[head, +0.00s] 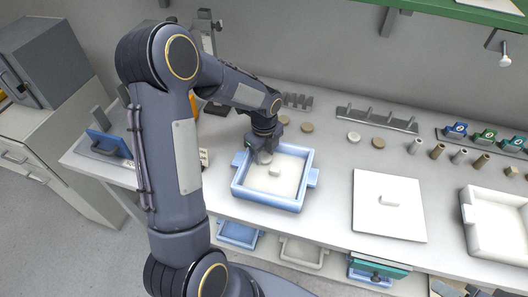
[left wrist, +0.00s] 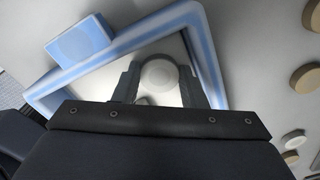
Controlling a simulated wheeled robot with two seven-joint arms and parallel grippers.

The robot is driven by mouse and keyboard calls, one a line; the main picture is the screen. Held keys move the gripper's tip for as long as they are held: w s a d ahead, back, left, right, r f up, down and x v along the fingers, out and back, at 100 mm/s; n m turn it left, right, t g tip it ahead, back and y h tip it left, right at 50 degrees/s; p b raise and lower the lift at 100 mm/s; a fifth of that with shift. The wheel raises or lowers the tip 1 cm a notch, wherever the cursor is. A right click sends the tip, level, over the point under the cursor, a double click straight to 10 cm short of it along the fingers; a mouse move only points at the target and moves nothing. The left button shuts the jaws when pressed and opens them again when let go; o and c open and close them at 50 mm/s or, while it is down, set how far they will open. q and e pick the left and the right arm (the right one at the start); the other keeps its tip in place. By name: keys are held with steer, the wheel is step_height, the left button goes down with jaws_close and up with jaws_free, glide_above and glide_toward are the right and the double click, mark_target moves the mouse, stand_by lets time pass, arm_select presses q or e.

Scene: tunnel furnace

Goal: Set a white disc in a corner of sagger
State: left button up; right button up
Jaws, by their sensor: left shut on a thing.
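The sagger (head: 269,201) is a square tray with pale blue walls and side lugs, standing on the bench. Its blue rim also shows in the left wrist view (left wrist: 208,60). My left gripper (head: 262,156) reaches down over the sagger's far left corner. In the left wrist view its two fingers are shut on a round white disc (left wrist: 158,74). The disc is inside the rim's outline; whether it touches the sagger floor I cannot tell. A small pale block (head: 274,171) lies near the middle of the sagger. My right gripper is not in view.
Another white disc (head: 354,137) and a brown disc (head: 378,143) lie to the right on the bench. A white square lid with a knob (head: 388,200) lies right of the sagger, and a white tray (head: 498,226) stands further right. Slotted racks (head: 375,120) stand behind.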

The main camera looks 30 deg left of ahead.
arm_select(q)
steer(key=o, duration=1)
steer(key=shift+r+b, duration=0.35)
steer(key=shift+r, duration=3.55)
steer(key=s+d+r+n+t+h, duration=0.2)
steer(key=s+d+r+n+t, duration=0.1)
steer(key=s+r+n, duration=0.7)
steer(key=s+d+n+t, duration=0.1)
steer(key=s+n, duration=0.3)
steer(key=s+d+f+n+h, duration=0.1)
steer(key=s+d+n, duration=0.1)
steer(key=s+n, duration=0.2)
steer(key=s+d+n+t, duration=0.1)
steer(key=s+n, duration=0.3)
steer(key=n, duration=0.1)
steer(key=shift+s+d+f+t+h, duration=0.15)
steer(key=shift+d+f+t+h, duration=0.15)
steer(key=shift+d+h, duration=0.1)
